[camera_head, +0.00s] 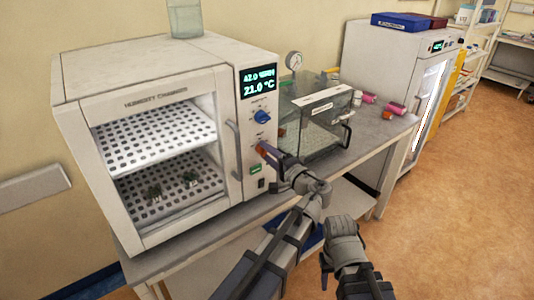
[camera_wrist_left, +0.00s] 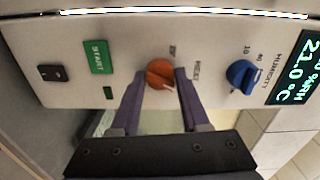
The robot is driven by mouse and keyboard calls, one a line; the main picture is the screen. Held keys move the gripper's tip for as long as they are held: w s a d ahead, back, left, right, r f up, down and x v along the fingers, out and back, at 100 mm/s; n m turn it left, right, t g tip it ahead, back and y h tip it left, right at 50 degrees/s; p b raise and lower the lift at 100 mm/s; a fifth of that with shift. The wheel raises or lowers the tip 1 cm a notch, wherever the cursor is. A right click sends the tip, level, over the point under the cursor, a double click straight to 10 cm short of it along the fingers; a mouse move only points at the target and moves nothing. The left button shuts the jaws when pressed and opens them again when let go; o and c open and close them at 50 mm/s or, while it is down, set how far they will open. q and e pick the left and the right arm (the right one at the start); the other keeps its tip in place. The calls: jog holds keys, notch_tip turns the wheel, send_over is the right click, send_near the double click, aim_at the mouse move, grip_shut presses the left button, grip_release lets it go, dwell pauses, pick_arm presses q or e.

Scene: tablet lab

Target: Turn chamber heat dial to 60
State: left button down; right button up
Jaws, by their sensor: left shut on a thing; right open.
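The humidity chamber (camera_head: 161,43) stands on the bench with its control panel on the right side. The orange heat dial (camera_wrist_left: 160,73) sits between the two fingers of my left gripper (camera_wrist_left: 160,84) in the left wrist view. A pale pointer mark shows on the dial, but its scale numbers are hard to read. My left gripper (camera_head: 265,149) is shut on this dial and hides much of it in the head view. My right gripper (camera_head: 325,268) is open and empty, low in front of the bench. The display (camera_head: 259,81) reads 21.0 °C and about 42.0 %RH.
The blue humidity dial (camera_wrist_left: 241,75) is close beside the left fingers. A green START button (camera_wrist_left: 97,57) and a dark switch (camera_wrist_left: 52,73) lie on the other side. A glass box (camera_head: 318,118) stands right of the chamber. Open floor lies at the right.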

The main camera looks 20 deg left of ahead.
pick_arm(q)
jog(key=m, duration=0.6)
jog(key=shift+m, duration=0.4)
dwell(0.4)
jog(key=shift+c, duration=1.9)
grip_release()
